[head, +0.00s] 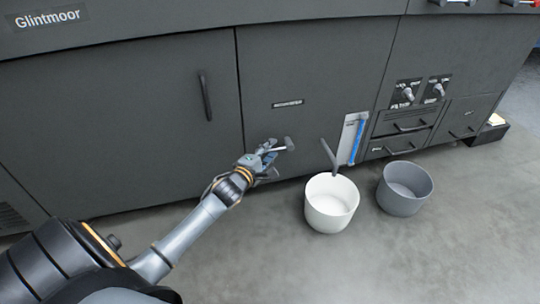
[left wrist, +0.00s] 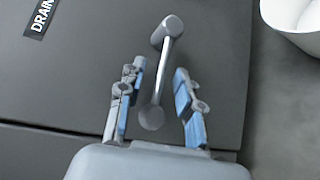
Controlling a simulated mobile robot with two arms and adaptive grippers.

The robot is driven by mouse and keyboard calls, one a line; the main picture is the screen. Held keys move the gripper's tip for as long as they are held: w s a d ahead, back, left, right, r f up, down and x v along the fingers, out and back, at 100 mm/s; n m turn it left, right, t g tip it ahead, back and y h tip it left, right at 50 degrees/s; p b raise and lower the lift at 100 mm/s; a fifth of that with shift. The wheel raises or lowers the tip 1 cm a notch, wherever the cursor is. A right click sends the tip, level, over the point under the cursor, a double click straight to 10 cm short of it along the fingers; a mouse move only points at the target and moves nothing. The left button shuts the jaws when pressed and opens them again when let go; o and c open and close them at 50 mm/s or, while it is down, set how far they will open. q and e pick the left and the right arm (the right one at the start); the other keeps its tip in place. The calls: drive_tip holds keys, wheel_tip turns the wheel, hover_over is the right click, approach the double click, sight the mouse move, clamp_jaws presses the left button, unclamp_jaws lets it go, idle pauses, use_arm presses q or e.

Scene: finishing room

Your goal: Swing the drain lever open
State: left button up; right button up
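The drain lever, a thin metal bar with a rounded grey knob at each end, sticks out low on the dark cabinet front in the head view (head: 289,144). In the left wrist view the lever (left wrist: 160,75) lies between my fingers, its upper end beyond the fingertips. A dark label with part of the word DRAIN (left wrist: 40,17) is at the upper left. My left gripper (head: 270,154) is open around the lever, with visible gaps on both sides; its blue-padded fingers (left wrist: 160,78) do not clamp it. My right gripper is not in view.
A white bucket (head: 331,213) stands on the floor right of my gripper, under a grey spout (head: 329,155). A grey bucket (head: 404,202) stands beside it. A blue-striped gauge (head: 357,139), knobs (head: 406,92) and drawers (head: 406,121) are farther right. The foreground floor is clear.

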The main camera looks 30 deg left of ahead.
use_arm(q)
drive_tip(key=shift+w, duration=0.15)
drive_tip(key=shift+c, duration=0.4)
clamp_jaws()
